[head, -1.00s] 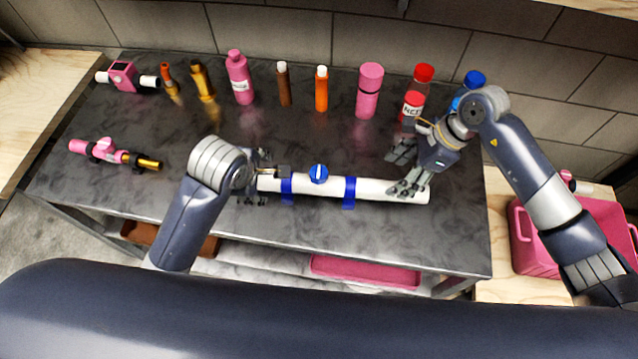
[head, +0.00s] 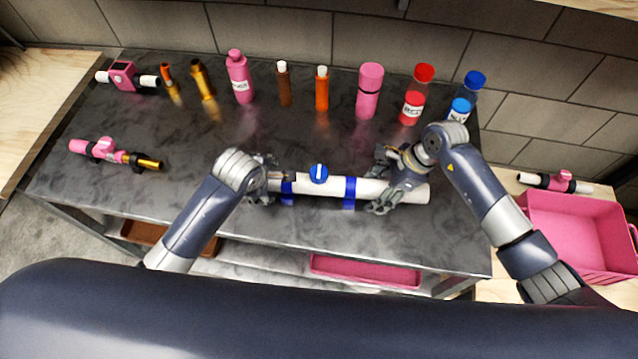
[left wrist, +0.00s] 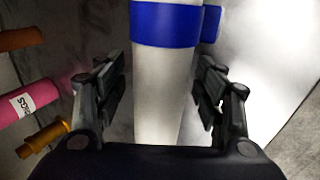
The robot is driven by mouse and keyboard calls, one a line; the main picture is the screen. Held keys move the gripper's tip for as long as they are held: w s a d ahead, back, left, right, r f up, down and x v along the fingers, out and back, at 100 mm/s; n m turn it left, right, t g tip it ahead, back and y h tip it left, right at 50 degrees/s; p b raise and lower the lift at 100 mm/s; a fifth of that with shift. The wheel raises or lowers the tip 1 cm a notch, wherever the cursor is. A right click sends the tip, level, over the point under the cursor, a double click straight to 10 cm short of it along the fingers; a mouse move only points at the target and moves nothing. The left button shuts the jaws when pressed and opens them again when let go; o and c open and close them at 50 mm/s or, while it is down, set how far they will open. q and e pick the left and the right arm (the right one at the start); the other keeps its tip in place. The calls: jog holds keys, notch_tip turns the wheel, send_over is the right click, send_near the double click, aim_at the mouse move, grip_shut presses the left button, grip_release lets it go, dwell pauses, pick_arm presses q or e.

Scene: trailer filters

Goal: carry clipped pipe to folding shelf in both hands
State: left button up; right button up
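My left gripper (head: 262,182) is at the pipe's left end. In the left wrist view, the open fingers (left wrist: 160,95) stand on either side of the white pipe (left wrist: 160,100), with gaps on both sides. My right gripper (head: 382,182) is open around the pipe's right part, right of the right blue clip; contact there cannot be told. The folding shelf is not identifiable in view.
Several bottles and tubes, such as a pink bottle (head: 240,82) and a red bottle (head: 414,98), line the table's back edge. A pink valve assembly (head: 106,150) lies at the left. A pink crate (head: 575,235) stands at the right. The table (head: 200,130) is clear behind the pipe.

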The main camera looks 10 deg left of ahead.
aim_at(375, 184)
pick_arm(q)
grip_shut()
pick_arm(e)
grip_shut()
pick_arm(q)
jog(key=shift+r, duration=0.1)
pick_arm(e)
jog(key=shift+r, duration=0.1)
